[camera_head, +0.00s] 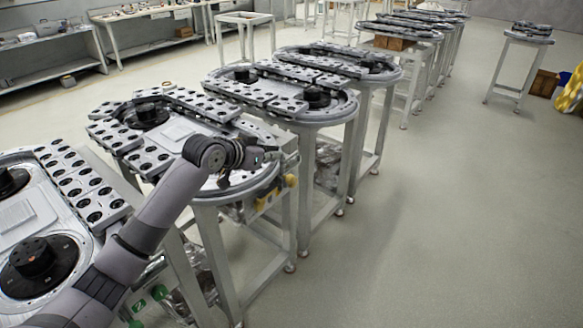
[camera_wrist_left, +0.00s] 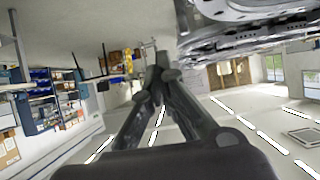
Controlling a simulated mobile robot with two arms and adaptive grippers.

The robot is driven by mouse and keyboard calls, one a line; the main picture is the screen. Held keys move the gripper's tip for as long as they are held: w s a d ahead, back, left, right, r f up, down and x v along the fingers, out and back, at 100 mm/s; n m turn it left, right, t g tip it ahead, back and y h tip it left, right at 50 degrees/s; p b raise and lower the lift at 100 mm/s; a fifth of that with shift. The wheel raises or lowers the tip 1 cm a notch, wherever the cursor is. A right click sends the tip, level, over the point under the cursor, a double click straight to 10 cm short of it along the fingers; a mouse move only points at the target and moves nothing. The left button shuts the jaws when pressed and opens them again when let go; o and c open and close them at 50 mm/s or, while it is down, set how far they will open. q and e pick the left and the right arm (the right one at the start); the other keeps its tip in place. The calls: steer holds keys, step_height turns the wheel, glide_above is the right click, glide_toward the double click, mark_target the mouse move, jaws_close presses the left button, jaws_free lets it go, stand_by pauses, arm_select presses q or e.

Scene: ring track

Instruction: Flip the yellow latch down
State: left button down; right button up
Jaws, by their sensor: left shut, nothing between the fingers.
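Small yellow latch parts show under the front right rim of the second ring track in the head view. One yellow piece (camera_head: 291,181) is at the right, and another (camera_head: 262,202) is lower and to the left. I cannot tell which way the latch is flipped. My left gripper (camera_head: 272,153) reaches over the end of that track, a little above and left of the right-hand yellow piece, apart from it in the picture. In the left wrist view its fingers (camera_wrist_left: 160,72) meet at the tips with nothing between them. My right gripper is in neither view.
The ring track (camera_head: 226,184) under my left arm stands on a grey frame. More tracks stand in a row behind it, including a near neighbour (camera_head: 333,110). Another track (camera_head: 18,242) is close at the left. The floor (camera_head: 440,220) to the right is clear.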

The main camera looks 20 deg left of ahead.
arm_select(q)
glide_above(291, 177)
steer(key=f, duration=0.4)
steer(key=shift+w+d+f+p, duration=0.1)
steer(key=shift+w+f+p, duration=0.2)
steer(key=shift+w+f, duration=0.1)
steer(key=shift+s+f+p, duration=0.15)
steer(key=shift+f, duration=0.5)
steer(key=shift+s+f+p, duration=0.15)
steer(key=shift+f, duration=0.45)
steer(key=shift+s+a+f, duration=0.15)
steer(key=shift+f, duration=0.2)
steer(key=shift+s+a+f, duration=0.1)
steer(key=shift+f, duration=0.25)
steer(key=shift+f, duration=0.1)
step_height(291, 177, down, 4)
steer(key=b, duration=0.2)
steer(key=shift+d+b, duration=0.1)
steer(key=shift+b, duration=0.2)
steer(key=shift+w+r, duration=0.1)
steer(key=shift+r, duration=0.2)
